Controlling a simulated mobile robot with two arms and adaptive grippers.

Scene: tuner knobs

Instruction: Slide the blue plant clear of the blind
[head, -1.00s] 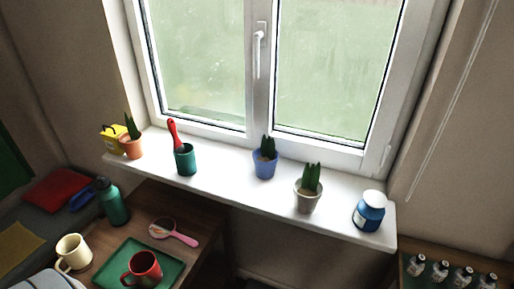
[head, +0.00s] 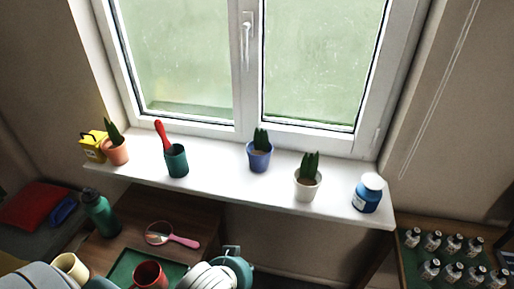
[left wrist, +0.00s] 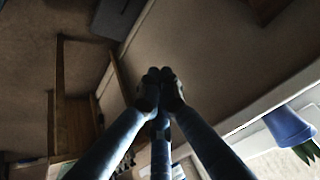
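The blue plant (head: 260,158), a dark green cactus in a blue pot, stands upright on the white windowsill (head: 220,168), in front of the right-hand window pane. Its blue pot (left wrist: 288,125) also shows at the right edge of the left wrist view, apart from my fingers. My left gripper (left wrist: 160,78) has its fingertips together with nothing visible between them. In the head view, white and teal parts of my arm show at the bottom, below the sill. No blind is visible, only a pale cord at the right. My right gripper is not in view.
A white-potted plant (head: 307,184) and a blue jar (head: 368,193) stand to the right on the sill. A teal cup (head: 177,162) with a red-handled tool, an orange-potted plant (head: 116,153) and a yellow box (head: 93,148) stand left. Bare sill lies between cup and blue plant.

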